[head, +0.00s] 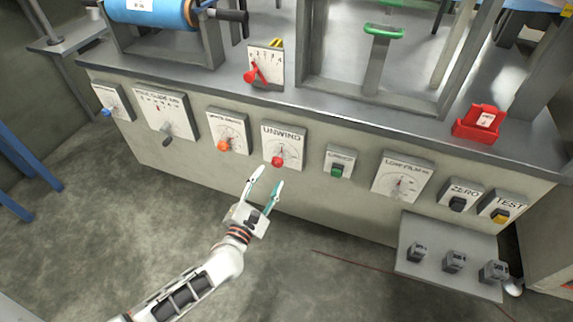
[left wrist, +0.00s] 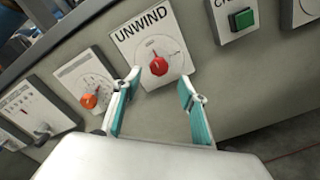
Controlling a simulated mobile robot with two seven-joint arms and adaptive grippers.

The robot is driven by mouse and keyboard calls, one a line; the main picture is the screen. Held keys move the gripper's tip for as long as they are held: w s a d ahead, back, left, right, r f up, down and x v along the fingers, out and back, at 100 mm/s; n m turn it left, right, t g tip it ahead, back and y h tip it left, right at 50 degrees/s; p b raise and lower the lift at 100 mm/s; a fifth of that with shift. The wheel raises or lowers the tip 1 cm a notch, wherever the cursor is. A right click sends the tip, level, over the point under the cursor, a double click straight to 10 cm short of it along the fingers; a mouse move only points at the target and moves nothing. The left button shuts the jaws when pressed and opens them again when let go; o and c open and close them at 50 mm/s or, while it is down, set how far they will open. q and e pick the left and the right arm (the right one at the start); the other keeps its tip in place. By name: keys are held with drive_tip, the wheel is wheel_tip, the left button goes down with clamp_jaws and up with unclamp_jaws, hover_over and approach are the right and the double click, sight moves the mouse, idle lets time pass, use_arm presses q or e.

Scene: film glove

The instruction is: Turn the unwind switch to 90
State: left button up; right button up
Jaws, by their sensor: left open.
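The unwind switch is a red knob (head: 277,161) on a white plate labelled UNWIND (head: 284,140), on the front of a grey machine panel. The knob also shows in the left wrist view (left wrist: 158,66), between and beyond the fingertips, with a dial scale around it. My left gripper (head: 266,180) is open and empty, just below the knob in the head view. Its teal-padded fingers (left wrist: 160,82) point toward the plate, and no contact with the knob is visible. My right gripper is not in view.
An orange knob (head: 223,146) sits left of the unwind plate, and a green button (head: 337,170) sits to its right. A dial plate (head: 402,175), a ZERO switch (head: 458,203) and a TEST switch (head: 500,213) lie further right. A low shelf (head: 440,270) with small weights juts out at the lower right.

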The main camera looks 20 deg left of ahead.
sight(276, 165)
use_arm(q)
drive_tip(key=w+b, duration=0.1)
drive_tip(key=w, duration=0.5)
drive_tip(key=shift+w+f, duration=0.1)
drive_tip(key=shift+w, duration=0.15)
drive_tip(key=shift+w+d, duration=0.1)
drive_tip(key=shift+w, duration=0.6)
drive_tip(key=c, duration=1.1)
